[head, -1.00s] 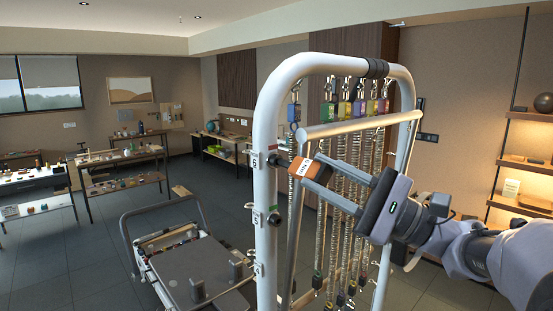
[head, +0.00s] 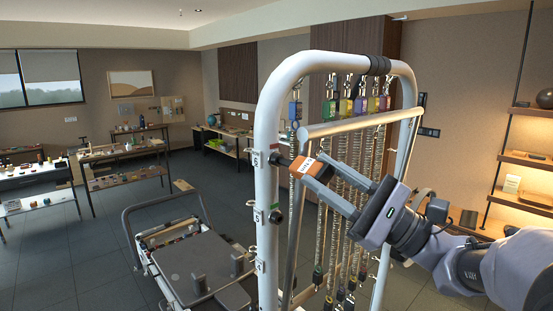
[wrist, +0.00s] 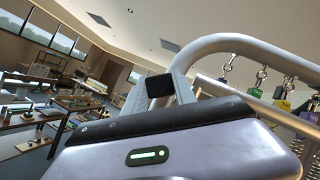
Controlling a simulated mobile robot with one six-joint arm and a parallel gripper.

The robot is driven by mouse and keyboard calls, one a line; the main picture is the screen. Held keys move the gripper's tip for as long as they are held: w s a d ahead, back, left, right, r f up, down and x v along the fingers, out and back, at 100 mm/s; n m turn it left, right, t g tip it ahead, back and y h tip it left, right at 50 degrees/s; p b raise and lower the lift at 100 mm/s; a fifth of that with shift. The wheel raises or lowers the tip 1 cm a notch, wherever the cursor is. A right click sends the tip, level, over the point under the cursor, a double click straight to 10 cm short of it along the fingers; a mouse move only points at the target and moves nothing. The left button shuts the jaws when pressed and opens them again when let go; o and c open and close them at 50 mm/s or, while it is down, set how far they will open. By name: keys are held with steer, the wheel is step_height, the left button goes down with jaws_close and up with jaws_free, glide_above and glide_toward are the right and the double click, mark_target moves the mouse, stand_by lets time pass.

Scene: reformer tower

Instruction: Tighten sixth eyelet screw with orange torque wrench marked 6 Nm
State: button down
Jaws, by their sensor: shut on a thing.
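My gripper (head: 318,174) is shut on the orange torque wrench (head: 301,164), whose orange body with a white label shows between the fingers in the head view. The wrench's dark end points left at the white tower post (head: 266,190), beside the plate marked 6. The sixth eyelet screw (head: 281,160) appears as a dark fitting on the post there; I cannot tell whether the wrench is seated on it. In the wrist view my gripper's body (wrist: 158,152) fills the lower part, and its fingers hide most of the wrench.
Several springs (head: 335,215) hang from coloured tags behind the gripper, under the tower's top bar. A silver crossbar (head: 355,125) runs close above the wrench. More dark fittings (head: 275,217) sit lower on the post. A reformer carriage (head: 195,265) stands lower left.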

steer(key=shift+r+m+t+p, duration=0.1)
steer(key=shift+m+t+p, duration=0.2)
steer(key=shift+m+t, duration=0.15)
steer(key=shift+m+t+h+p, duration=0.3)
steer(key=shift+m+t+p, duration=0.2)
steer(key=shift+m, duration=0.45)
steer(key=shift+m+t+h+p, duration=0.6)
steer(key=shift+m+t+p, duration=0.55)
steer(key=shift+m, duration=0.75)
steer(key=shift+m+t+h+p, duration=1.05)
steer(key=shift+m+h+p, duration=0.25)
steer(key=shift+m, duration=0.8)
steer(key=shift+m+t+h+p, duration=1.05)
steer(key=shift+m+h+p, duration=0.2)
steer(key=shift+m, duration=0.85)
steer(key=shift+n+y+b, duration=0.25)
steer(key=shift+n+b, duration=0.05)
steer(key=shift+b, duration=0.05)
steer(key=shift+s+d, duration=0.1)
steer(key=shift+s, duration=0.05)
steer(key=shift+s+d+b, duration=0.55)
steer(key=shift+s+d, duration=0.25)
steer(key=shift+s, duration=0.3)
